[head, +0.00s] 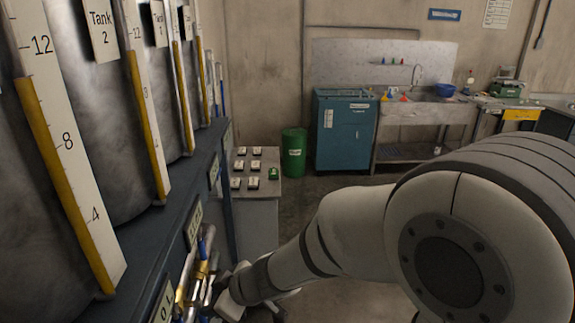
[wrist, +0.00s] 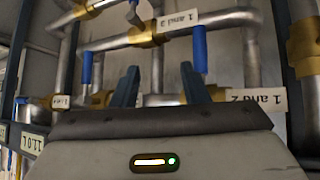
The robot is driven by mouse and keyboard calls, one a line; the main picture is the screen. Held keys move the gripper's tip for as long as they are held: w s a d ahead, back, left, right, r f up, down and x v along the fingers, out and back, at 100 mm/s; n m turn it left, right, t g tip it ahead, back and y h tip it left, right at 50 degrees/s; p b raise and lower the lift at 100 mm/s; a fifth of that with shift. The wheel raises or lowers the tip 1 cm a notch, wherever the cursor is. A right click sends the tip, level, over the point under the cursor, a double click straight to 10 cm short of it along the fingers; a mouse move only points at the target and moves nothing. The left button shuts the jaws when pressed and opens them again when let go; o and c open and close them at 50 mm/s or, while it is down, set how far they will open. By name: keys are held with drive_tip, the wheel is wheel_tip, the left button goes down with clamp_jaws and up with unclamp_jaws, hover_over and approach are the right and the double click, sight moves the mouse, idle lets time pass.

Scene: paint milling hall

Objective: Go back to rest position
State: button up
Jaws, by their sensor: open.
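My gripper (wrist: 160,84) shows in the wrist view with its two dark blue fingers apart and nothing seen between them. It faces grey pipes with brass fittings (wrist: 150,33) and blue valve handles (wrist: 200,48). One blue handle is close to the right fingertip; I cannot tell whether they touch. Labels read "1 and 3" (wrist: 178,20) and "1 and 2" (wrist: 258,101). In the head view my arm reaches down to the lower left, its end beside the pipes (head: 202,272) under the tanks. The fingers are hidden there.
Tanks (head: 75,110) with level gauges stand on a blue frame at left. A grey table (head: 257,190) with several small switch boxes stands beyond. A green drum (head: 293,152), blue cabinet (head: 343,132) and sink (head: 428,108) line the back wall. Floor before them looks clear.

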drive_tip(key=w+d+r+m+t+h+b, duration=0.2)
drive_tip(key=w+d+m+t+h, duration=0.15)
drive_tip(key=d, duration=0.85)
drive_tip(key=w+d+r+m+t+h+b, duration=0.25)
drive_tip(key=w+d+m+h, duration=0.2)
drive_tip(key=d, duration=0.65)
drive_tip(key=s+d+f+m+g+b, duration=0.1)
drive_tip(key=s+d+m+g, duration=0.1)
drive_tip(key=s+d, duration=0.3)
drive_tip(key=s+d+f+m+g+b, duration=0.1)
drive_tip(key=s+d+m, duration=0.4)
drive_tip(key=s, duration=0.6)
drive_tip(key=shift+s+d+f+g+h+b, duration=0.25)
drive_tip(key=shift+f+g+h+b, duration=0.25)
drive_tip(key=shift+g, duration=0.7)
drive_tip(key=shift+s+a, duration=0.15)
drive_tip(key=shift+s, duration=0.1)
drive_tip(key=shift+c, duration=0.4)
drive_tip(key=shift+a, duration=0.1)
